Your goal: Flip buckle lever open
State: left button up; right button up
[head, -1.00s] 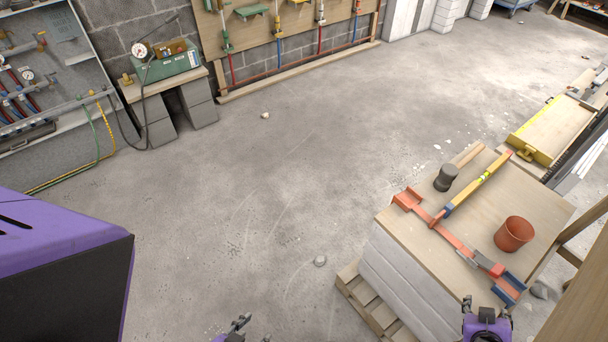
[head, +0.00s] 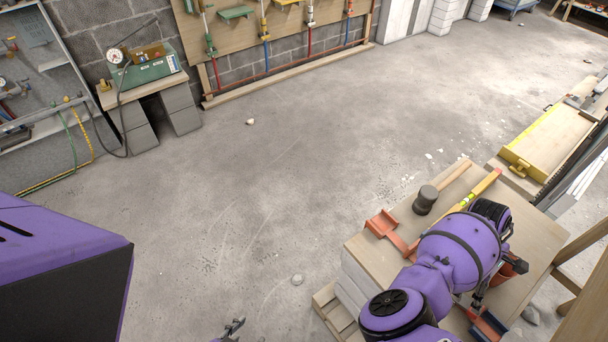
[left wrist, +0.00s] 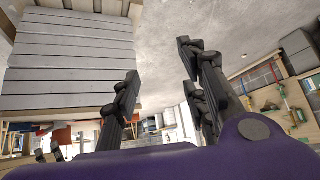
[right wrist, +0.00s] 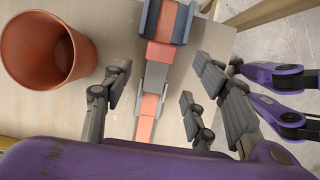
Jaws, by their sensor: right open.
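An orange strap-like bar (right wrist: 163,28) with a grey lever piece (right wrist: 155,75) along its middle lies on the wooden tabletop.
A terracotta pot (right wrist: 45,48) stands close left of the bar in the right wrist view. A black mallet (head: 425,200) and a yellow level (head: 484,187) lie on the table (head: 365,250). A yellow tray (head: 545,145) is behind to the right.

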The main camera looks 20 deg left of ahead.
aim_at(470, 305)
jog(key=x, duration=0.6)
jog(key=shift+b, duration=0.4)
grip_shut()
